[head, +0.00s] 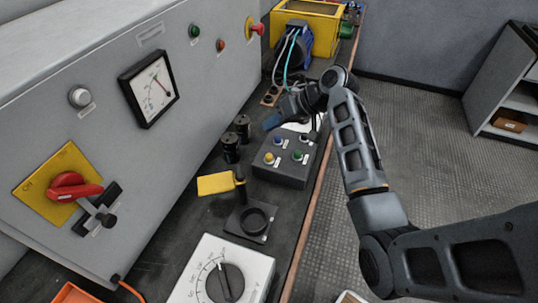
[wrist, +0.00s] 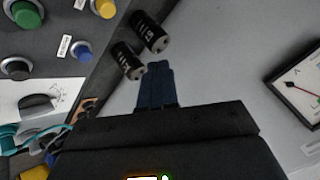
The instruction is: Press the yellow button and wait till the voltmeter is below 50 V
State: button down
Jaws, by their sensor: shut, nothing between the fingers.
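The yellow button (head: 269,158) is on a dark control box (head: 281,177) on the bench, beside blue and green buttons. In the wrist view the yellow button (wrist: 104,8) is at the top edge, partly cut off. The voltmeter (head: 153,87) is a square black-framed dial on the grey cabinet front. Its numbers are too small to read. The voltmeter (wrist: 303,84) is also partly in the wrist view at the right edge. My gripper (head: 270,122) is shut and empty, above and behind the control box, apart from the yellow button. Its blue fingers (wrist: 157,75) point toward two black terminals.
The two black terminals (head: 242,127) stand between the box and the cabinet. A red rotary handle (head: 75,188) is on a yellow plate. Blue equipment with cables (head: 293,50) is behind my gripper.

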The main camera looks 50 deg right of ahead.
jog(key=b, duration=0.7)
send_over(267, 154)
jog(key=s, duration=0.2)
jog(key=f, duration=0.7)
jog(key=shift+w+d, duration=0.2)
jog(key=shift+d, duration=0.15)
jog(key=shift+f, duration=0.85)
jog(key=shift+f, duration=0.4)
jog(key=shift+f+b, duration=0.65)
jog(key=shift+f, duration=0.3)
dwell(1.0)
dwell(0.3)
jog(key=shift+r+p, duration=1.25)
jog(key=shift+r, duration=0.15)
notch_tip(267, 154, up, 5)
jog(key=p, duration=0.4)
jog(key=shift+p, duration=0.35)
